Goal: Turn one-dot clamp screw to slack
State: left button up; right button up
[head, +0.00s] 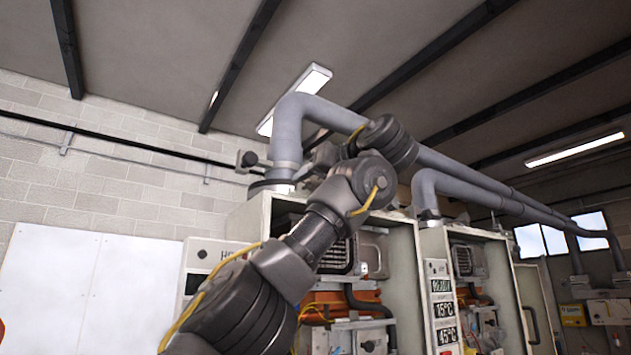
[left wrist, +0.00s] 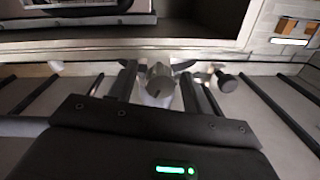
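My left gripper (head: 322,156) is up at the top of the first heater cabinet, beside the grey flue pipe (head: 287,130), and partly hidden by my arm. A clamp band (head: 284,165) circles the pipe's lower end, and a dark round knob (head: 248,159) sticks out on its left. In the left wrist view my open fingers (left wrist: 160,88) stand on both sides of a grey round screw head (left wrist: 160,80). I cannot tell whether they touch it. Another dark knob (left wrist: 228,83) lies right of the fingers. No dot marks are readable. My right gripper is not in view.
The open heater cabinet (head: 411,262) stands under the pipe. A second heater with a display panel (head: 441,300) and its own flue pipe (head: 425,190) stands to the right. A block wall (head: 110,170) with a rail is behind. Free air lies left of the clamp.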

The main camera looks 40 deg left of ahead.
pick_arm(q)
jog(key=c, duration=0.9)
jog(key=shift+f+n+b, duration=0.15)
jog(key=shift+n+b, duration=0.6)
jog(key=shift+n, duration=0.05)
jog(key=shift+c, duration=0.2)
jog(key=shift+n, duration=0.8)
jog(key=shift+r, duration=0.2)
jog(key=o, duration=1)
jog(key=shift+c, duration=0.2)
jog(key=shift+d, duration=0.1)
